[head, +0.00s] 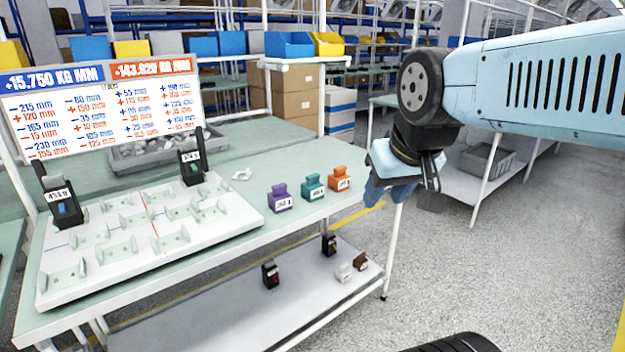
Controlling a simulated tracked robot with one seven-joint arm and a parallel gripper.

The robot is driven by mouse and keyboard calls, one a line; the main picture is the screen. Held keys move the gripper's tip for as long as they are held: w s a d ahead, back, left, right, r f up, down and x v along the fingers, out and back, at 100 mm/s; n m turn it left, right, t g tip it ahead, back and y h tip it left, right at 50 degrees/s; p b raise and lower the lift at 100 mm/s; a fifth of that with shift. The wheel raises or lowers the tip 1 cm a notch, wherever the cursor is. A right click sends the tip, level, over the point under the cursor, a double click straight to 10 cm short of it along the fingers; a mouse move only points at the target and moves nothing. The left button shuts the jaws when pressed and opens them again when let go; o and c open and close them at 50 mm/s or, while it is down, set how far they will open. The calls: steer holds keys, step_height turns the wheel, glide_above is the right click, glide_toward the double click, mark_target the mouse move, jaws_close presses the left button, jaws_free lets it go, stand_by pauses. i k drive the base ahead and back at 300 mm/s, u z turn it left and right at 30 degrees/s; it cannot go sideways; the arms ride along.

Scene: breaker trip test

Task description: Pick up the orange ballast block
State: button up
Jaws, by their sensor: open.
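The orange ballast block (340,180) stands upright on the green tabletop (275,155) near its right front corner, with a white label on its front. It is the rightmost in a row with a teal block (313,188) and a purple block (281,199). My gripper (402,198) is to the right of the orange block, past the table's right edge, pointing down. It is open and apart from the block. My wrist hides part of the fingers, and nothing shows between them.
A white slotted board (150,262) carries two black blocks (191,168). A number display (105,110) and a grey tray (165,150) stand behind. The lower shelf (215,315) holds several small blocks. Floor to the right is clear.

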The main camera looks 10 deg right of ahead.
mark_target(339, 181)
steer(key=u, duration=0.2)
steer(key=i, duration=1.05)
steer(key=z, duration=0.6)
